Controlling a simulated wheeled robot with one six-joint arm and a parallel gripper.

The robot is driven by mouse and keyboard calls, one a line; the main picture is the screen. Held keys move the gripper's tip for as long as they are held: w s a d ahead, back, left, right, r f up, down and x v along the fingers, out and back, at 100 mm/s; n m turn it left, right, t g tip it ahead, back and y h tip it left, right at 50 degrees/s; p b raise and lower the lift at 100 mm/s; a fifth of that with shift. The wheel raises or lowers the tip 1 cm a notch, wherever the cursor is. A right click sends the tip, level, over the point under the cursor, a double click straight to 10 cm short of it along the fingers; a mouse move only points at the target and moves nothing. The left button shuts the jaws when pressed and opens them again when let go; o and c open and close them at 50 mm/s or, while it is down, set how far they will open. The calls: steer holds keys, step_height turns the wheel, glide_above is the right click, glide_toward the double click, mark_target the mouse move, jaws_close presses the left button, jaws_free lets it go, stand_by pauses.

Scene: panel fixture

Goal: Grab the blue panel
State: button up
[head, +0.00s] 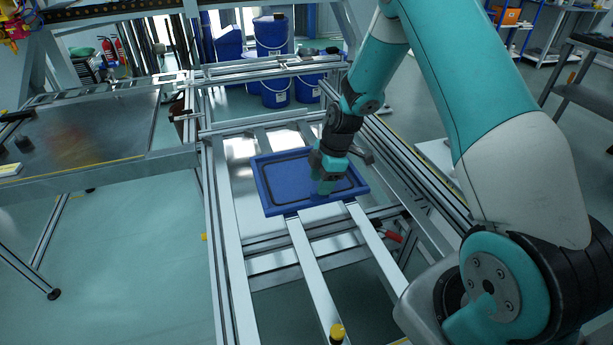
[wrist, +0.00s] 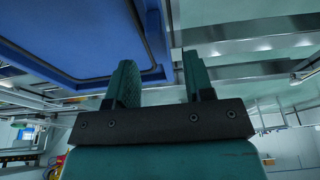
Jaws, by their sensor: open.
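The blue panel (head: 285,187) is a shallow rectangular tray-like piece with a raised rim. It lies flat on the metal rails of the frame in the head view. My gripper (head: 325,188) is over the panel's right part, near its front rim. In the wrist view my gripper (wrist: 158,62) is open, with two teal fingers apart. The panel (wrist: 75,35) fills the upper left there, and its rim edge shows between the fingers. The left finger overlaps the panel in the picture and the right finger is just outside its edge. I cannot tell whether either finger touches it.
The aluminium frame (head: 222,250) surrounds the panel, with open gaps between its rails. A metal-topped table (head: 90,130) stands at left. Several blue buckets (head: 272,38) stand behind. A yellow-capped post (head: 337,331) is at the front.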

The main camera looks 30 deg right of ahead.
mark_target(318, 199)
steer(key=shift+d+x, duration=0.15)
steer(key=shift+x, duration=1.2)
steer(key=shift+d+x, duration=0.2)
steer(key=shift+x, duration=1.15)
jaws_close()
